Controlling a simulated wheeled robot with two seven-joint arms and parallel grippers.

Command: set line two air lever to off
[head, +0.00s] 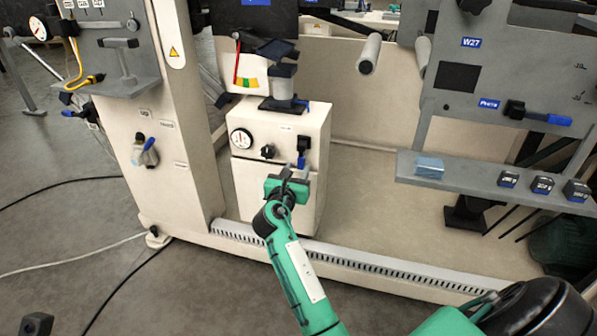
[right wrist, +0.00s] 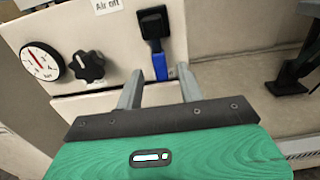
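A lever with a black body and blue handle (head: 302,158) is on the front of a cream cabinet, right of a black knob. In the right wrist view the lever's blue handle (right wrist: 160,66) hangs straight down below its black pivot. A label above and left of it reads "Air off"; no line number is legible. My right gripper (head: 294,172) is at the cabinet front just below the lever. In the wrist view its fingers (right wrist: 160,90) are apart, with the handle's lower end above the gap between the tips; contact cannot be told. My left gripper is out of view.
A pressure gauge (head: 241,138) and the black knob (head: 268,151) sit left of the lever. Another blue-handled lever (head: 146,152) is on the left column, and one (head: 538,114) on the right panel. A grey shelf (head: 470,178) juts out at right.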

